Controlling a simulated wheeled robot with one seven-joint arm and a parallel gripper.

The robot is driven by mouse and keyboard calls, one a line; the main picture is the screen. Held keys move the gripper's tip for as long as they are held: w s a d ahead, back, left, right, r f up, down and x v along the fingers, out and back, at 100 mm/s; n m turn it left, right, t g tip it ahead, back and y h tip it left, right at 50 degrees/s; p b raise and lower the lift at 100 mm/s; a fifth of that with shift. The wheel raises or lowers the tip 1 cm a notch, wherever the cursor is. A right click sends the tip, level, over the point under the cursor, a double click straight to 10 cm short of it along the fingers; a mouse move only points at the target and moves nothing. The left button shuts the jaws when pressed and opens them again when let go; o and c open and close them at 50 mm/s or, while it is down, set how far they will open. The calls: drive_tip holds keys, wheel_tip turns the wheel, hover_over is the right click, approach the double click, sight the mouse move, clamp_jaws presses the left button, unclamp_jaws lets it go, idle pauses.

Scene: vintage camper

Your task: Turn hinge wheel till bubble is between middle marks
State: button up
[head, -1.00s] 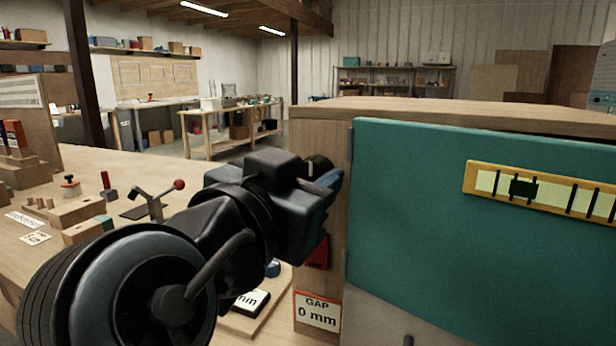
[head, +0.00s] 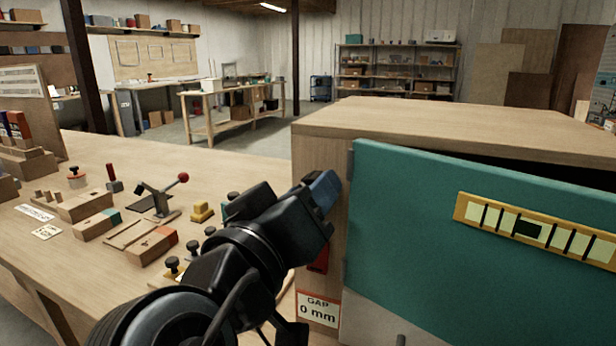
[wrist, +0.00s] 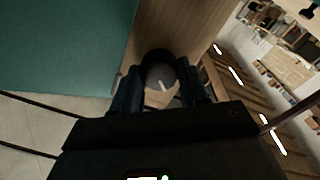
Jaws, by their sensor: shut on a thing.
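The teal door (head: 420,240) carries a yellow level (head: 460,207) with black marks; its right end runs out of the head view. The dark bubble (head: 529,229) sits in a pale section between marks near the middle of the visible strip; whether it is exactly centred I cannot tell. The dark round hinge wheel (wrist: 160,72), with a white line on its face, is between my fingers in the wrist view. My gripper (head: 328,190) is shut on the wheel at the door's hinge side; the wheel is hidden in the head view.
The wooden cabinet (head: 450,120) stands behind the door, which is slightly ajar at its top. A GAP 0 mm label (head: 318,310) is below my gripper. The bench (head: 225,165) at left holds wooden blocks and a red-knobbed clamp (head: 160,195).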

drive_tip(key=shift+n+p, duration=0.9)
drive_tip(key=shift+n, duration=0.4)
drive_tip(key=o, duration=0.8)
drive_tip(key=shift+s+a, duration=0.1)
drive_tip(key=shift+s, duration=0.05)
drive_tip(key=b+v, duration=0.1)
drive_tip(key=v, duration=0.6)
drive_tip(key=shift+s+f, duration=0.15)
drive_tip(key=shift+s, duration=0.1)
drive_tip(key=shift+a, duration=0.1)
